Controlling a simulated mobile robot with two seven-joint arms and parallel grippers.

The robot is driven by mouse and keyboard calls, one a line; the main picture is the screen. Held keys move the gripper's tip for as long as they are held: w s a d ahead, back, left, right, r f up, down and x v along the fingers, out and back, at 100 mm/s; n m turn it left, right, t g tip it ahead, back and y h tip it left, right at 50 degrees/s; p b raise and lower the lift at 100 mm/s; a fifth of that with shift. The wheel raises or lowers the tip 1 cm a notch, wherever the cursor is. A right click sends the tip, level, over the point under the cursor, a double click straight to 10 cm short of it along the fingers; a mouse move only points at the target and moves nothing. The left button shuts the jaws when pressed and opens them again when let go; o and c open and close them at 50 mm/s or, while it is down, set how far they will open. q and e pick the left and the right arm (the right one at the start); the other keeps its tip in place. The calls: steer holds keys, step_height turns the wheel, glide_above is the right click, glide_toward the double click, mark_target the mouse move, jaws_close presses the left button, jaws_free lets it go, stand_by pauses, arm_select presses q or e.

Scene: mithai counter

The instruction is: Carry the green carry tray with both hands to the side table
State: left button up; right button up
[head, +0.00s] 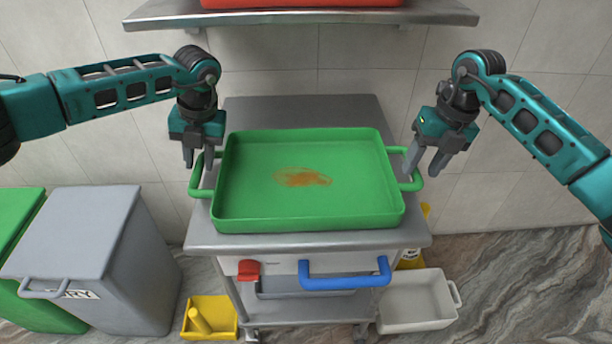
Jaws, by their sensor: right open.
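The green carry tray (300,224) rests on a grey metal cart top, with a brown-orange smear (302,177) on its floor. It has a green loop handle at its left end (194,184) and another at its right end (417,181). My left gripper (198,163) points down at the left handle, its fingers apart; whether they touch the handle is unclear. My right gripper (425,168) is open at the right handle, one finger near its top corner and the other out to the right. Neither gripper holds the tray.
The metal cart (240,240) has a blue front handle (345,280) and a red part. A grey bin (85,240) and green bin (15,215) stand at left. A yellow container (208,315) and white tub (418,300) lie low. A wall shelf (300,17) holds a red tray (300,3).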

mark_target(418, 173)
arm_select(q)
steer(key=shift+x, duration=1.1)
arm_select(e)
steer(key=shift+a+f, duration=0.2)
steer(key=shift+f, duration=0.75)
steer(key=shift+a+f, duration=0.2)
steer(key=shift+f, duration=0.75)
arm_select(q)
jaws_close()
arm_select(e)
steer(key=c, duration=0.6)
jaws_close()
arm_select(q)
steer(key=shift+w+r, duration=0.1)
arm_select(e)
steer(key=shift+r, duration=0.1)
